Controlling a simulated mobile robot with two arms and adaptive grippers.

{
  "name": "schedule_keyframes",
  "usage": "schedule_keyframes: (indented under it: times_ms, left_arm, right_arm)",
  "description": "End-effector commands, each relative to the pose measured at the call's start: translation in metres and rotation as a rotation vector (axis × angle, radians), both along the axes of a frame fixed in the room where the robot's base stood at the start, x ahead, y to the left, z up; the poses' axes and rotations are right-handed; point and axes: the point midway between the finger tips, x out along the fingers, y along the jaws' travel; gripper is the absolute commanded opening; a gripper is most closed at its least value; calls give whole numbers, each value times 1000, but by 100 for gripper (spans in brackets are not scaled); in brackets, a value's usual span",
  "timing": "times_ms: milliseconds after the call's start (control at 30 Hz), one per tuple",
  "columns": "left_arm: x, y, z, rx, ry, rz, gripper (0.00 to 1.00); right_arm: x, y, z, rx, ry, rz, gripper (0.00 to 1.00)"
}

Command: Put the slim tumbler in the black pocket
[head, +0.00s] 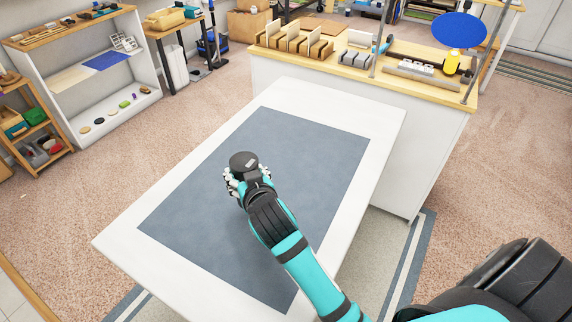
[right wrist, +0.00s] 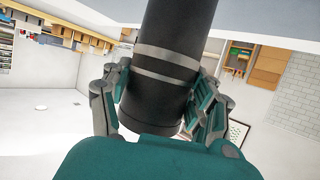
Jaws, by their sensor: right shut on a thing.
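The slim tumbler (head: 243,161) is a black cylinder seen nearly end-on in the head view. In the right wrist view the tumbler (right wrist: 165,100) is dark with two silver bands and runs out of the top of the picture. My right gripper (head: 248,180) is shut around it, with fingers on both sides, over the grey mat on the white table. The gripper also shows in the right wrist view (right wrist: 163,84). I cannot make out a black pocket in either view. My left gripper is not in view.
The white table (head: 117,243) bears only a flat blue-grey mat (head: 310,150) and looks clear. A counter (head: 350,72) with wooden racks, a yellow bottle (head: 452,63) and a blue disc (head: 459,30) stands behind. A white shelf unit (head: 60,88) stands at the left.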

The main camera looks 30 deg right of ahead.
Motion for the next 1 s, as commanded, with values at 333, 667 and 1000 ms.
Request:
schedule_keyframes:
  times_ms: [333,667,1000]
  left_arm:
    - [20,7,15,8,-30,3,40]
    - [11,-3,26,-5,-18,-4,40]
    - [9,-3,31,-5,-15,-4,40]
  right_arm:
    - [53,-57,-8,-9,-3,-8,18]
    - [100,-114,-16,-5,-3,-7,18]
    - [106,-122,-44,-2,1,-7,18]
